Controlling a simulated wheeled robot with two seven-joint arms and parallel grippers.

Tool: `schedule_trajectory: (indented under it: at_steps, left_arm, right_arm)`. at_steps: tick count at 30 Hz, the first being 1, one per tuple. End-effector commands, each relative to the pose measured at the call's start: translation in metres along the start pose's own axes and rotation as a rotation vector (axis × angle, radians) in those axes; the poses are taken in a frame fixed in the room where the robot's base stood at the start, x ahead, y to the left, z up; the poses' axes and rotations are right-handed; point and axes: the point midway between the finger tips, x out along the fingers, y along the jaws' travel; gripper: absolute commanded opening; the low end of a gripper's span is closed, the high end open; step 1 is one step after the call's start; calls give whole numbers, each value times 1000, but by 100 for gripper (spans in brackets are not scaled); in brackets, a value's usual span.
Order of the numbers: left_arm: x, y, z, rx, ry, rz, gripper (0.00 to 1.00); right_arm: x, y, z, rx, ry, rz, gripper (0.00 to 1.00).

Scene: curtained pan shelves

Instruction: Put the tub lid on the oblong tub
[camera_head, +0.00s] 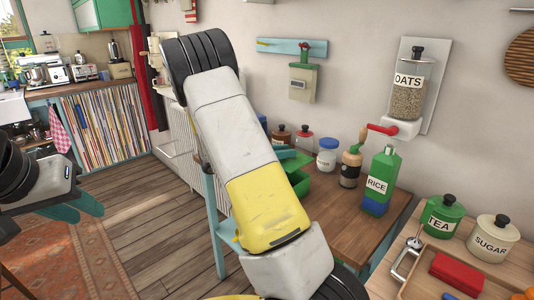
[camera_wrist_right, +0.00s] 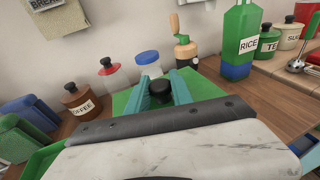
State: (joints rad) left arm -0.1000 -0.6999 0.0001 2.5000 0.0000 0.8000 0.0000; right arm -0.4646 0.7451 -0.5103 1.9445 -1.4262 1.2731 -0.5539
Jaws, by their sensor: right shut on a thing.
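My right gripper (camera_wrist_right: 161,92) is shut on the black knob (camera_wrist_right: 161,88) of the green tub lid (camera_wrist_right: 122,102). The teal fingers stand either side of the knob, and my gripper body hides much of the lid. In the head view the lid (camera_head: 296,162) shows beside my right arm, over or near the green oblong tub (camera_head: 322,186) on the wooden table. My arm covers part of the tub, and I cannot tell whether the lid touches it. My left gripper (camera_head: 82,210) is open and empty over the floor at far left.
Behind the lid stand a coffee jar (camera_wrist_right: 78,100), a blue-lidded jar (camera_head: 327,154) and a wooden-topped grinder (camera_head: 350,168). The green rice bottle (camera_head: 377,182) stands to the right. Tea (camera_head: 441,217) and sugar (camera_head: 491,241) canisters stand on the nearer counter.

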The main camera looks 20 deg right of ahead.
Motion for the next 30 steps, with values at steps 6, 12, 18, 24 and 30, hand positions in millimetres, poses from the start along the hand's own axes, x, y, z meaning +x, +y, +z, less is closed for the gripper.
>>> schedule_trajectory:
  at_steps: [6, 12, 18, 24, 30]
  left_arm:
    - [0, 0, 0, 0, 0, 0, 29]
    - [0, 0, 0, 0, 0, 0, 29]
    - [0, 0, 0, 0, 0, 0, 29]
    - [0, 0, 0, 0, 0, 0, 29]
    - [0, 0, 0, 0, 0, 0, 29]
  right_arm:
    - [0, 0, 0, 0, -1, -1, 0]
    - [1, 0, -7, -2, -1, -7, 0]
    - [3, 0, -24, -2, -1, -7, 0]
    - [6, 0, -38, 0, 0, -7, 0]
    - [7, 0, -45, 1, 0, -7, 0]
